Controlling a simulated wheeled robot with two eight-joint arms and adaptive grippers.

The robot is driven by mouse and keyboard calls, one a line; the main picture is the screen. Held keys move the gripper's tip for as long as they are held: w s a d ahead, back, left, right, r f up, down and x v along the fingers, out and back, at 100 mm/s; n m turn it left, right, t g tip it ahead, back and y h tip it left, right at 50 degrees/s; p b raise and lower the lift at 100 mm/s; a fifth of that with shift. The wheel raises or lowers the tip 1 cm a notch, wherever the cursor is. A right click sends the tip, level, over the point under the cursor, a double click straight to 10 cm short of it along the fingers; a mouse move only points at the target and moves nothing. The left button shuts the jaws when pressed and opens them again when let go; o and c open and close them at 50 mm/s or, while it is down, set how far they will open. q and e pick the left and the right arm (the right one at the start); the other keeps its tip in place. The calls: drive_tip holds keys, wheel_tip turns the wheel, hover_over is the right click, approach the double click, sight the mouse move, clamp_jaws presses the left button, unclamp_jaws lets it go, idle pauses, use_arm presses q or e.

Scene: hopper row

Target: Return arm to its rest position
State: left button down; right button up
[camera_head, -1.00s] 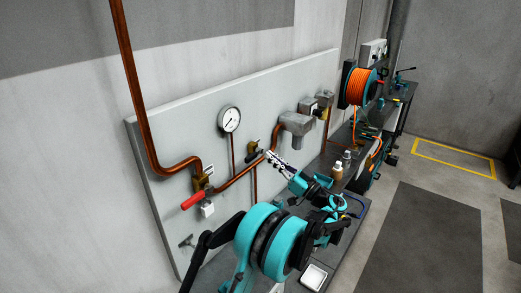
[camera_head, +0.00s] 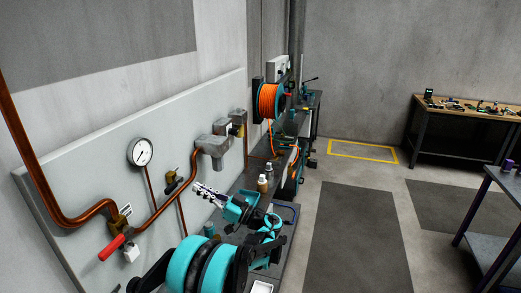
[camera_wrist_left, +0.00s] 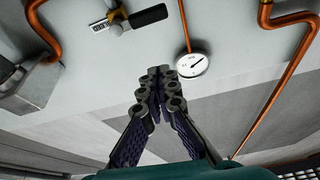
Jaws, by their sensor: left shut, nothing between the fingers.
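My left gripper (camera_head: 208,193) is in front of the grey wall panel (camera_head: 90,160), to the right of the copper pipe. It is shut and empty; its fingertips meet in the left wrist view (camera_wrist_left: 161,78). My teal left arm reaches in from the bottom of the head view. My right gripper is not in either view.
The panel carries copper pipe, a red-handled valve (camera_head: 112,246), a black-handled valve (camera_head: 171,184) and a round gauge (camera_head: 140,152). Bottles (camera_head: 263,184) stand on the bench beyond the gripper. An orange hose reel (camera_head: 270,100) hangs farther back. Open floor lies right.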

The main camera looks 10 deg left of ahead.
use_arm(q)
drive_tip(key=s+f+m+t+h+b, duration=0.2)
drive_tip(key=s+f+m+h, duration=0.6)
drive_tip(key=s+h, duration=0.4)
drive_tip(key=s+d+f+m+t+h+b, duration=0.1)
drive_tip(key=s+d+f+m+h, duration=0.2)
drive_tip(key=s+d, duration=0.5)
drive_tip(key=s+d+f+m+t+h+b, duration=0.1)
drive_tip(key=s+d+f+m+h, duration=0.3)
drive_tip(key=s+d+f+h, duration=0.2)
drive_tip(key=s+d+f, duration=0.1)
drive_tip(key=s+d, duration=0.1)
drive_tip(key=d, duration=0.1)
drive_tip(key=shift+s+t+h, duration=0.15)
drive_tip(key=shift+t+h, duration=0.15)
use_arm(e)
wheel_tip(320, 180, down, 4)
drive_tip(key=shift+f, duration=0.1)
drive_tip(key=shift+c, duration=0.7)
use_arm(q)
drive_tip(key=shift+a, duration=0.1)
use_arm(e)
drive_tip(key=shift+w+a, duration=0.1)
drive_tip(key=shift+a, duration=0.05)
